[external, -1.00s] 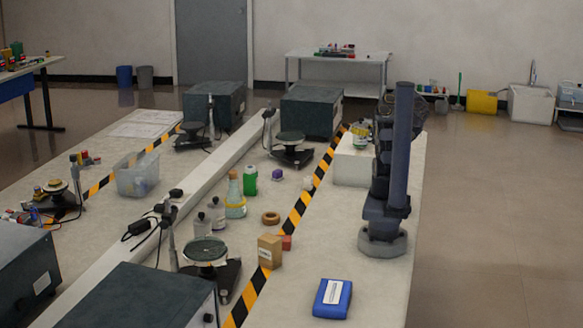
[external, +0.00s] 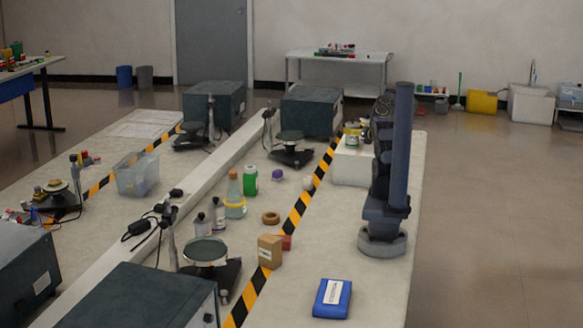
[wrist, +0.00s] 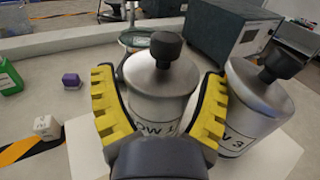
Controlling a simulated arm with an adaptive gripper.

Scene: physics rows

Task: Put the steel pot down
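A steel pot (wrist: 160,82) with a black knob stands between the yellow fingers of my gripper (wrist: 160,108) in the wrist view. Its label partly reads "OW 1". The fingers close against both its sides, so my gripper looks shut on it. The pot is upright; its bottom is hidden by my gripper. A second steel pot (wrist: 258,95) with a black knob and a label ending in "W 3" is just to the right. In the external view my gripper (external: 353,133) is small, over the white block (external: 350,168), and the pots are hard to make out.
A dark box (wrist: 225,40) stands behind. A striped tape line (external: 295,215) runs along the bench. A blue case (external: 332,298) lies in front.

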